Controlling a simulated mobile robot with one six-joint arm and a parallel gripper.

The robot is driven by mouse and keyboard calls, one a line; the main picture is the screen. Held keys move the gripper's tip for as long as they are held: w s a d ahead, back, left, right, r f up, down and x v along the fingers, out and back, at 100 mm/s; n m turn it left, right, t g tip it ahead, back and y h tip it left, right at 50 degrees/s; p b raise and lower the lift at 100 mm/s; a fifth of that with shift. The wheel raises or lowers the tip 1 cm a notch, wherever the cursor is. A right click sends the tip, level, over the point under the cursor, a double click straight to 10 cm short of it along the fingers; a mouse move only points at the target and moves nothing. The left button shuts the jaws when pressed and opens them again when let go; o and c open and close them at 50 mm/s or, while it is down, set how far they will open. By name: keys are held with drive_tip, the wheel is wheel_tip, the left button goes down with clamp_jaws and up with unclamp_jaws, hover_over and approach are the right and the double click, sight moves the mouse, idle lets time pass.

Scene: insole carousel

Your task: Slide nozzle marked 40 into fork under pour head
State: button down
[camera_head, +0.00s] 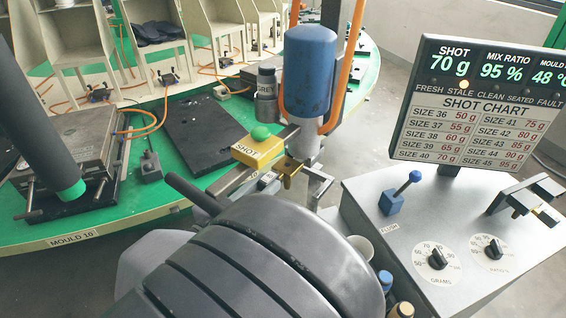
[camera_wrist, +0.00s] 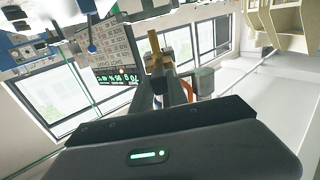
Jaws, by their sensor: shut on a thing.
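The pour head (camera_head: 310,72) is a blue cylinder with a grey outlet (camera_head: 305,147) pointing down. A brass nozzle (camera_head: 288,169) is just below and left of the outlet, by a small tag that seems to read 40. Pale metal prongs (camera_head: 319,186) show beside it; I cannot tell whether they are the fork or my fingers. In the wrist view the nozzle (camera_wrist: 154,45) stands out from my gripper (camera_wrist: 162,70), which is shut on it. My dark arm hides most of my gripper in the head view. Whether the nozzle touches the fork cannot be told.
A yellow SHOT box (camera_head: 258,150) with a green button sits left of the outlet. The console (camera_head: 450,235) at right has knobs, a blue lever (camera_head: 400,191) and a rack (camera_head: 520,194) with brass pieces. A display (camera_head: 480,100) reads 70 g. The green carousel (camera_head: 185,180) carries moulds.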

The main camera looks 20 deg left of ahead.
sight(281, 171)
drive_tip(key=shift+b+x, duration=0.75)
drive_tip(key=shift+x, duration=0.35)
drive_tip(key=shift+b+x, duration=0.3)
drive_tip(key=shift+x, duration=1.65)
drive_tip(key=c, duration=1.2)
unclamp_jaws()
drive_tip(key=p+v, duration=0.4)
drive_tip(key=v, duration=1.3)
drive_tip(key=shift+s+p, duration=0.2)
drive_tip(key=shift+p, duration=0.15)
